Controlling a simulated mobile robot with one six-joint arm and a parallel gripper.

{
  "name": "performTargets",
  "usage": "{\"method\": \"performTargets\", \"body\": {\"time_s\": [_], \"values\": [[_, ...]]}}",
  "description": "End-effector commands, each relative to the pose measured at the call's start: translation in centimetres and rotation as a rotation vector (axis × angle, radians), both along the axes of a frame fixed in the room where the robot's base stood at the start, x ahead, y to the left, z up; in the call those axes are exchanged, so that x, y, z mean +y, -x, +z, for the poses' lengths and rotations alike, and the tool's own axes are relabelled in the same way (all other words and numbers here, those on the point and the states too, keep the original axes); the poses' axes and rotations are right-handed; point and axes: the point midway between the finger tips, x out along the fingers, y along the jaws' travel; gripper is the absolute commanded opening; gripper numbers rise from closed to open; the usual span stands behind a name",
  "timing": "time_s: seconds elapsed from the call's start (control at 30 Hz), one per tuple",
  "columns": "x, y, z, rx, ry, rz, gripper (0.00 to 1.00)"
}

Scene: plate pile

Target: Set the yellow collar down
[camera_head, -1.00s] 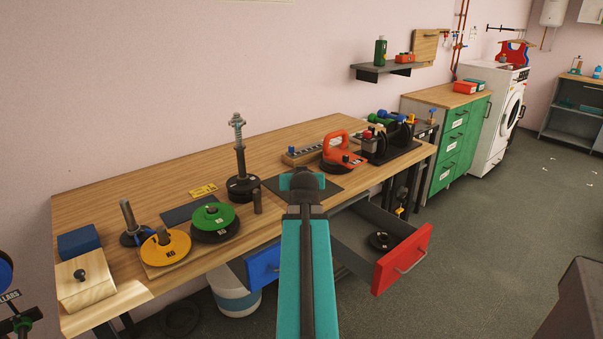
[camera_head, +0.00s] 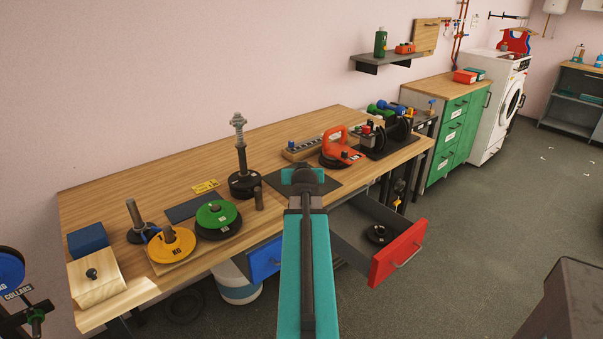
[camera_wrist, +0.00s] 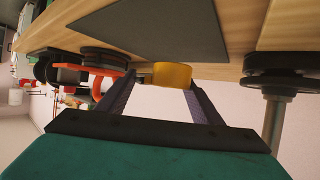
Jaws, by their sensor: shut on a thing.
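In the wrist view a small yellow collar (camera_wrist: 172,75) sits between the fingertips of my gripper (camera_wrist: 152,85), which is shut on it. The dark mat (camera_wrist: 160,28) on the wooden table lies close to the collar in that tilted view. I cannot tell whether the collar touches it. In the head view my gripper (camera_head: 303,176) is over the mat (camera_head: 327,187), and my arm hides the collar.
A black-based post with a spring (camera_head: 243,160) stands left of the gripper. An orange-handled weight (camera_head: 338,152) is to the right. Green (camera_head: 216,213) and yellow (camera_head: 171,246) plates lie further left. A red-fronted drawer (camera_head: 398,253) is open below the table.

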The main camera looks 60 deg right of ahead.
Motion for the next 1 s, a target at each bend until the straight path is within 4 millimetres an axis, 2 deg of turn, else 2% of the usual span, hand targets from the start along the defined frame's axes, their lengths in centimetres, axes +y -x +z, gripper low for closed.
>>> {"method": "performTargets", "body": {"time_s": [0.3, 0.5, 1.0], "values": [[-3.1, -1.9, -0.2, -0.002, 0.0, 0.0, 0.36], [-4.4, -2.6, -0.4, -0.002, 0.0, 0.0, 0.36], [-4.6, -2.7, -0.6, -0.001, -0.001, 0.0, 0.36]]}}
